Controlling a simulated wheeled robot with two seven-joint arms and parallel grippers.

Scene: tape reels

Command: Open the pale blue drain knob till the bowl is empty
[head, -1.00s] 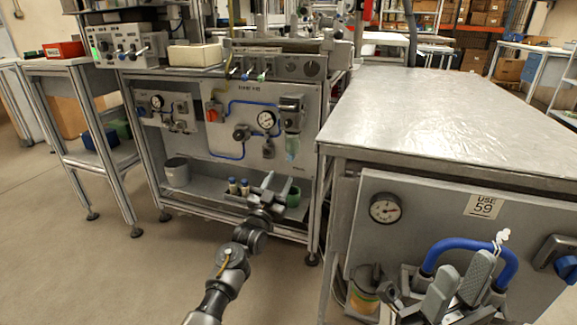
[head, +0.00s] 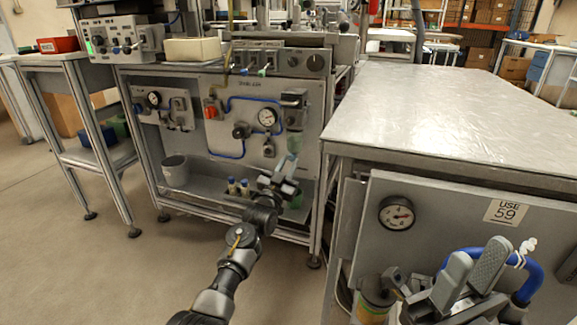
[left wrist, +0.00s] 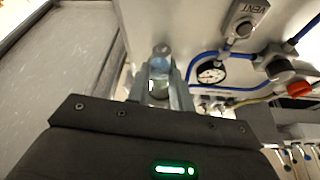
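A translucent bowl (head: 294,142) hangs under a dark filter body (head: 293,108) at the right of the cart's panel. In the left wrist view, which is upside down, the pale blue drain knob (left wrist: 161,50) shows at the bowl's lower end. My left gripper (head: 284,176) is just below the bowl in the head view. Its fingers (left wrist: 160,84) are apart, with the bowl and knob between them in the picture; contact cannot be told. The liquid level is unclear. My right gripper (head: 471,272) is at the lower right, its fingers apart and empty.
A round gauge (head: 267,117) and blue tubing are left of the bowl. A grey shelf (head: 215,187) with small bottles lies below. At right stand a metal table (head: 440,120) and a panel with a second gauge (head: 397,213), a blue hose (head: 531,282) and a yellowish bowl (head: 371,306).

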